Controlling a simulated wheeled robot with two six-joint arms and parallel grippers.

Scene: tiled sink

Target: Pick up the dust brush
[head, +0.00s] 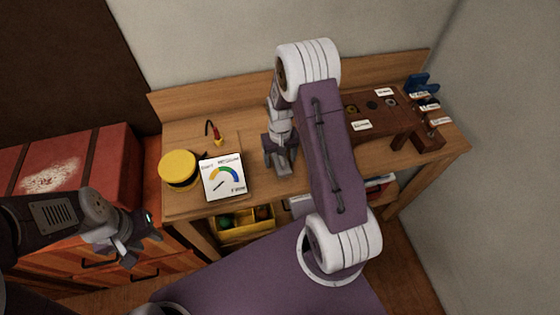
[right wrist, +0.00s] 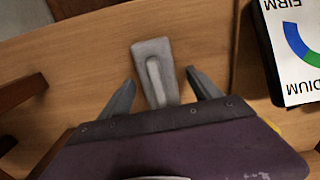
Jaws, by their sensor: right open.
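A small grey piece with a paler raised handle, which looks like the dust brush (right wrist: 151,50), lies on the wooden bench top in the right wrist view. My right gripper (right wrist: 160,88) is open, with one finger on each side of the brush's near end and a gap on both sides. In the head view my right gripper (head: 280,165) points down at the bench and mostly hides the brush. My left gripper (head: 143,250) is empty and appears open at the lower left, in front of the red cabinet and away from the bench.
A gauge card marked with a coloured dial (head: 222,177) and a yellow round lid (head: 178,167) stand left of my right gripper. A brown wooden rack (head: 385,115) with labels stands to the right. A yellow bin (head: 245,225) sits below the bench top.

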